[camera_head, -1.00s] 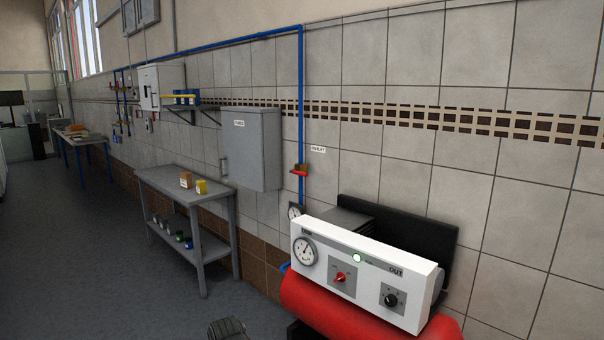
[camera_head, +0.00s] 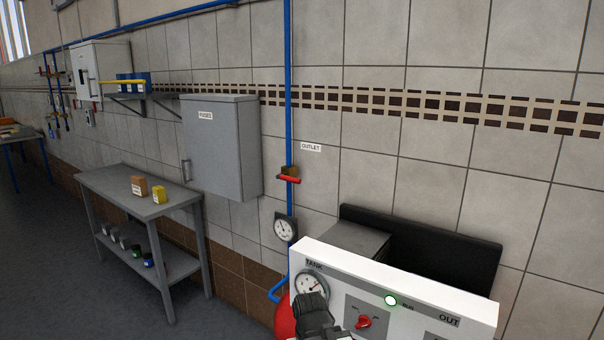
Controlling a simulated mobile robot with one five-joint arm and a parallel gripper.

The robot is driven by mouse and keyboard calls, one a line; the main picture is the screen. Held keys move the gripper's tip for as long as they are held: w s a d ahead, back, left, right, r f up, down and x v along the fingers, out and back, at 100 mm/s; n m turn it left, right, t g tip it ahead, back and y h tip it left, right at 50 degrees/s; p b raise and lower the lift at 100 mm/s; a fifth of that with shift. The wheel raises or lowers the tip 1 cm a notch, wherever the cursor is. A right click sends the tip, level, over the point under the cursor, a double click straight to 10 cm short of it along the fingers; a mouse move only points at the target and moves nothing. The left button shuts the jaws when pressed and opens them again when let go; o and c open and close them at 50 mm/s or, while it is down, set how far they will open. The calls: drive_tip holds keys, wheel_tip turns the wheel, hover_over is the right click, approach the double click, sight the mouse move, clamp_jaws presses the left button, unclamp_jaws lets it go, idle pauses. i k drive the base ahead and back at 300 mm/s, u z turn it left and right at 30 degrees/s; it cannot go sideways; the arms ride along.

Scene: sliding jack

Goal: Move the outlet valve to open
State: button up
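The outlet valve (camera_head: 289,174) sits on the vertical blue pipe (camera_head: 288,110) on the tiled wall, beside a white label reading OUTLET (camera_head: 311,147). It has a brass-coloured body and a red handle (camera_head: 288,180) that lies roughly across the pipe. My gripper (camera_head: 311,308) is at the bottom centre, dark, in front of the white panel's left end and below the valve, well apart from it. Its fingers look bunched together and I cannot tell whether they are open.
A white control panel (camera_head: 420,296) with a TANK gauge and a red knob (camera_head: 364,321) stands over a red tank. A wall gauge (camera_head: 285,229) is below the valve. A grey fuse cabinet (camera_head: 222,150) and a grey table (camera_head: 105,188) stand left. The floor at left is clear.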

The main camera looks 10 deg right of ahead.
sight(283, 176)
drive_tip(key=u, duration=0.15)
drive_tip(key=i, duration=1.1)
drive_tip(key=u, duration=0.75)
drive_tip(key=k, duration=0.8)
drive_tip(key=i, duration=0.7)
